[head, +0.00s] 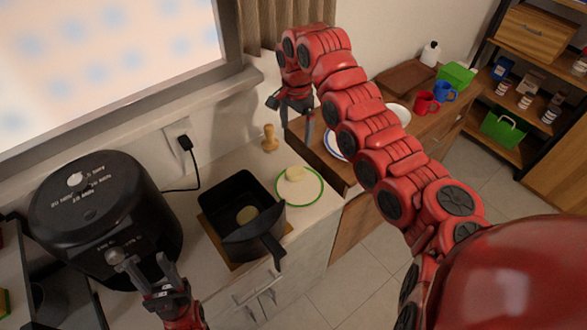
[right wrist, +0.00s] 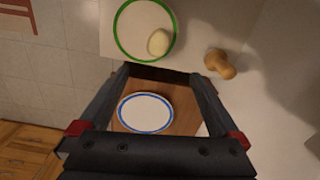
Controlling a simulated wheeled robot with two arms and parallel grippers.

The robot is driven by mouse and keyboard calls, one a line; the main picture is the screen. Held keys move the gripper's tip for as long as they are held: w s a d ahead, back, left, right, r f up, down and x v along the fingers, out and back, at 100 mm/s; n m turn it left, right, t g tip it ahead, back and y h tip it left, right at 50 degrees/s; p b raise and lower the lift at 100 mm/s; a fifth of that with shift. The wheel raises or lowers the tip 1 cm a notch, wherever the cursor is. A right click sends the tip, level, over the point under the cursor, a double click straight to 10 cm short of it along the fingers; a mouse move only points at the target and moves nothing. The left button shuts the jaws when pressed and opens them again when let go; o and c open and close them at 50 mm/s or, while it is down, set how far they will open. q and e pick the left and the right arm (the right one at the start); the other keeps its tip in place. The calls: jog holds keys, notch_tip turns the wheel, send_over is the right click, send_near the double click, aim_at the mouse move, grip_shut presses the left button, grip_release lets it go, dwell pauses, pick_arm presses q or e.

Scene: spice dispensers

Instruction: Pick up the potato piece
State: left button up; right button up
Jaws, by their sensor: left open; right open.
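A pale potato piece (head: 295,173) sits on a white plate with a green rim (head: 318,193) on the counter. In the right wrist view the potato piece (right wrist: 158,42) lies near the right side of the green-rimmed plate (right wrist: 122,30). Another pale round piece (head: 247,214) lies inside the black square basket (head: 228,187). My right gripper (head: 290,111) is open and empty, raised above the counter behind the plate; its fingers also show in the right wrist view (right wrist: 160,75). My left gripper (head: 152,271) is open in front of the air fryer, apart from the potato.
A black air fryer (head: 105,220) stands at the left. A wooden masher-like item (head: 269,138) stands near the wall, close to the plate. A blue-rimmed plate (right wrist: 146,113) lies on the lower wooden surface, with red and blue mugs (head: 427,104) further right.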

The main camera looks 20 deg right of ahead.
send_over(296, 171)
notch_tip(296, 171, down, 12)
jog(key=shift+s, duration=0.1)
jog(key=shift+d+f, duration=0.1)
jog(key=shift+f, duration=0.15)
notch_tip(296, 171, down, 3)
jog(key=p, duration=0.2)
jog(key=shift+p, duration=0.3)
jog(key=shift+f, duration=0.9)
jog(key=c, duration=1.4)
jog(key=shift+c, duration=0.2)
jog(key=shift+r, duration=0.2)
